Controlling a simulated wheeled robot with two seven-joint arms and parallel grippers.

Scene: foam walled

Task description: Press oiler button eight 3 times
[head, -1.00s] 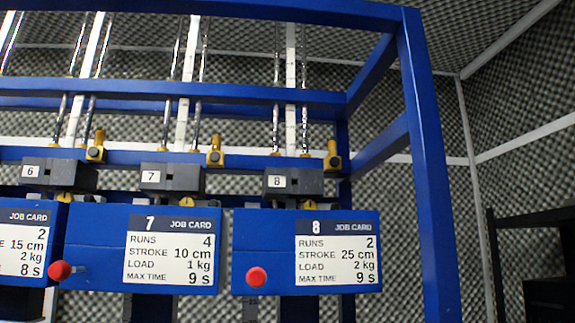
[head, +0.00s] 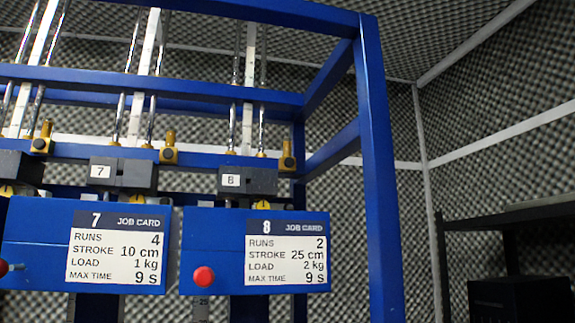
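In the head view, station eight is a blue box with a red round button (head: 204,277) on its lower left front. Its white job card (head: 287,256) reads 8, runs 2, stroke 25 cm, load 2 kg, max time 9 s. Above it is a dark grey block with a white label 8 (head: 231,180) and a brass oiler fitting (head: 287,157) on the blue beam. Neither of my grippers is in view. Nothing covers the button.
Station seven's job card (head: 118,249) is to the left, with its red button at the left edge. A blue frame post (head: 376,180) stands right of station eight. A dark shelf (head: 510,218) is at the right. Foam walls stand behind.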

